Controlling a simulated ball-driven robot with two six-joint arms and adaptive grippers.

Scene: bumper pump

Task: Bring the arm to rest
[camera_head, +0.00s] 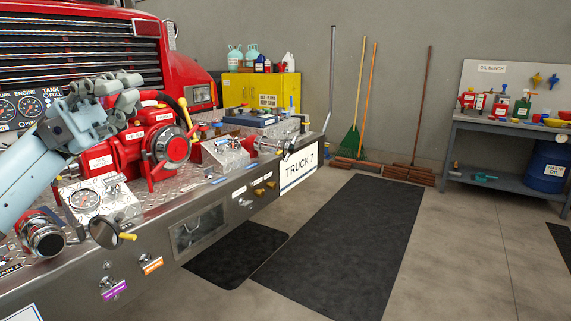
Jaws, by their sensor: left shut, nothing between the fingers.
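My left arm comes in from the left edge. My left gripper (123,92) is shut and empty, raised above the truck's bumper deck. It overlaps the red pump (168,147) in the picture and hides part of it; I cannot tell how far apart they are. The red pump stands on the diamond-plate deck of the bumper (198,184). My right gripper is not in view.
A gauge panel (84,199), a small valve box (226,154) and a round cap with a yellow handle (104,231) are on the bumper. A yellow cabinet (250,92), brooms (350,141) and a workbench (500,131) stand behind. Dark mats (345,240) cover open floor.

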